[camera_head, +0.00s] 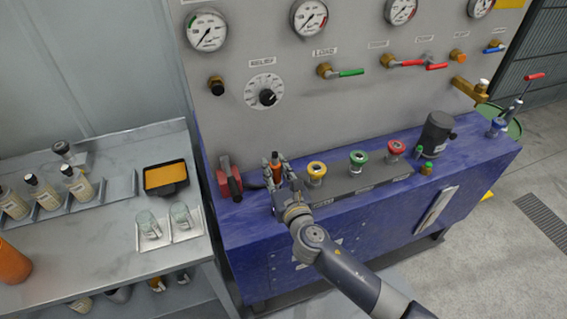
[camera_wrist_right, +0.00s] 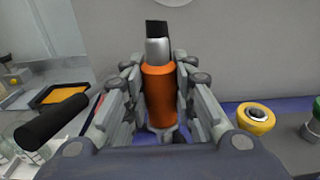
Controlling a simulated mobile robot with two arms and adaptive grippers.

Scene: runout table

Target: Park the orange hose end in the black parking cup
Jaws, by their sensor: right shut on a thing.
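The orange hose end (camera_head: 277,173) stands upright between the fingers of my right gripper (camera_head: 275,172), at the left end of the fittings row on the blue bench. In the right wrist view, the right gripper (camera_wrist_right: 162,105) is shut on the orange sleeve of the hose end (camera_wrist_right: 160,92). A silver collar and a black tip show above the sleeve. The lower end is mostly hidden by the fingers, so I cannot tell what is under it. I cannot make out the black parking cup for certain in either view. My left gripper is not in view.
Yellow (camera_head: 316,169), green (camera_head: 358,158) and red (camera_head: 396,149) fittings stand to the right of the gripper. A red device with a black handle (camera_head: 229,180) stands close on its left. A grey panel (camera_head: 330,110) rises behind. A side table (camera_head: 105,235) holds bottles and glasses.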

